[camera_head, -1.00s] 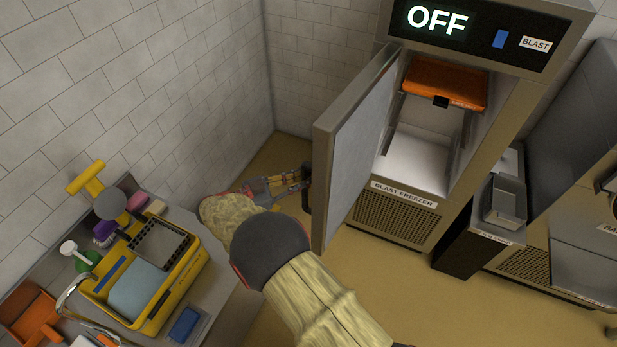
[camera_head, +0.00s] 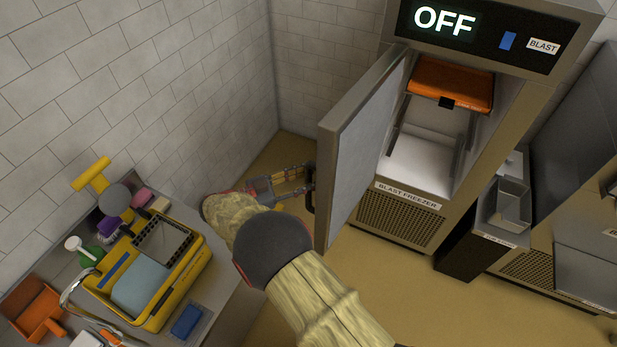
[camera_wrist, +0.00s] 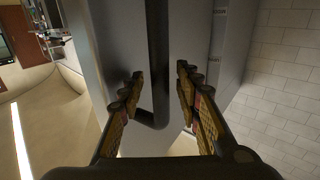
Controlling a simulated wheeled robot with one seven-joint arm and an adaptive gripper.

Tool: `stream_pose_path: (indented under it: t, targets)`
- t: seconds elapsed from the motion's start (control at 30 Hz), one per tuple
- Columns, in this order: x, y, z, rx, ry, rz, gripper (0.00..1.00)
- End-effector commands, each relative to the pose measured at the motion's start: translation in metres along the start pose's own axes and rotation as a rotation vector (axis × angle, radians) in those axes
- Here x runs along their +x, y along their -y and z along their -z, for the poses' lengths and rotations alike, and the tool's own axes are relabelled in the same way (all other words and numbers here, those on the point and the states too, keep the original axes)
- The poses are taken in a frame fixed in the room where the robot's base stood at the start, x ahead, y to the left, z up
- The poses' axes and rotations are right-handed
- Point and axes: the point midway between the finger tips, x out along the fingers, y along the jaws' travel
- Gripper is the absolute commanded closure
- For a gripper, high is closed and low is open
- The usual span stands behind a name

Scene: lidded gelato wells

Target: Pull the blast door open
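The blast freezer door (camera_head: 362,150) stands wide open in the head view, swung out to the left of the cabinet. Its dark bar handle (camera_head: 310,190) is on the outer face near the free edge. My gripper (camera_head: 306,178) is beside that outer face at the handle. In the wrist view the handle (camera_wrist: 159,60) runs between the two fingers of my gripper (camera_wrist: 159,80), with a visible gap on each side. The fingers are apart and not closed on the bar.
The blast freezer (camera_head: 400,222) shows an orange pan (camera_head: 450,85) inside and an OFF display above. A counter at left holds a yellow tub (camera_head: 185,285), brushes and an orange scoop (camera_head: 38,312). A tiled wall (camera_head: 210,90) stands behind my gripper. Floor is clear before the freezer.

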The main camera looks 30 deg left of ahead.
Motion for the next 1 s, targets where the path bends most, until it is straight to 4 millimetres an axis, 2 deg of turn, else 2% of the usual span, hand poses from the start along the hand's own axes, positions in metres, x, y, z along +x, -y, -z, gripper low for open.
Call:
stream_pose_path:
  t: [0.17, 0.4, 0.6, 0.8, 1.0]
  targets:
    - [-0.023, 0.001, -0.001, 0.0, 0.001, 0.003, 0.66]
    - [-0.072, 0.001, -0.001, 0.0, 0.0, 0.003, 0.66]
    - [-0.104, 0.001, -0.001, 0.0, 0.001, 0.002, 0.66]
    - [-0.117, 0.0, -0.001, -0.001, -0.001, 0.001, 0.66]
    - [-0.118, 0.0, -0.001, -0.001, 0.0, 0.0, 0.66]
